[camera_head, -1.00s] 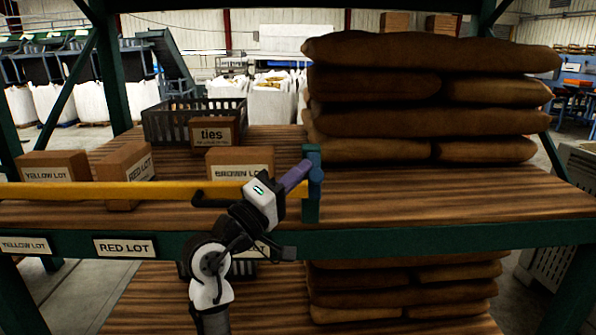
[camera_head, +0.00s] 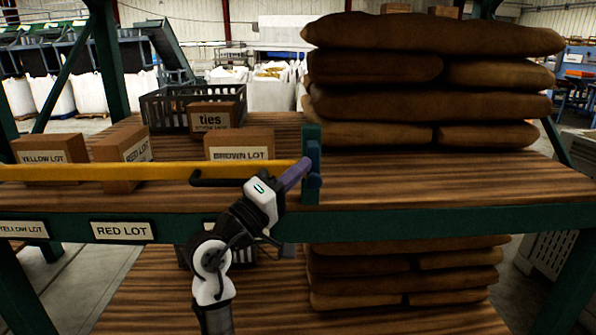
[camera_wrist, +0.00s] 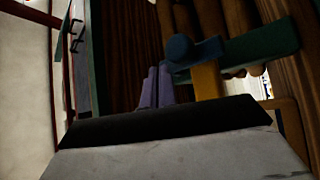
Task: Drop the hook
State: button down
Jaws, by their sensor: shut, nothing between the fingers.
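A yellow bar (camera_head: 100,173) lies across the front of the shelf and ends at a green post (camera_head: 311,132). The blue hook (camera_head: 314,160) is at that end, in front of the post, whose top shows above it. In the wrist view the hook's round knob (camera_wrist: 182,49) and arm cross over the yellow bar (camera_wrist: 207,82) at the green post (camera_wrist: 262,44). My gripper (camera_head: 304,165), with purple fingers, is shut and empty, its tips right beside the hook. In the wrist view the fingers (camera_wrist: 158,74) are close together near the knob; I cannot tell whether they touch it.
A black handle (camera_head: 222,182) is on the bar. Behind it stand the yellow lot box (camera_head: 50,160), red lot box (camera_head: 122,158), brown lot box (camera_head: 239,145), ties box (camera_head: 212,117) and black crate (camera_head: 165,108). Brown sacks (camera_head: 430,75) are stacked at right. Shelf boards in front of them are bare.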

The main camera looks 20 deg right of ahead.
dwell(0.3)
jog(key=b+v, duration=0.2)
jog(key=v, duration=1.2)
jog(key=shift+b, duration=0.4)
jog(key=shift+w, duration=0.15)
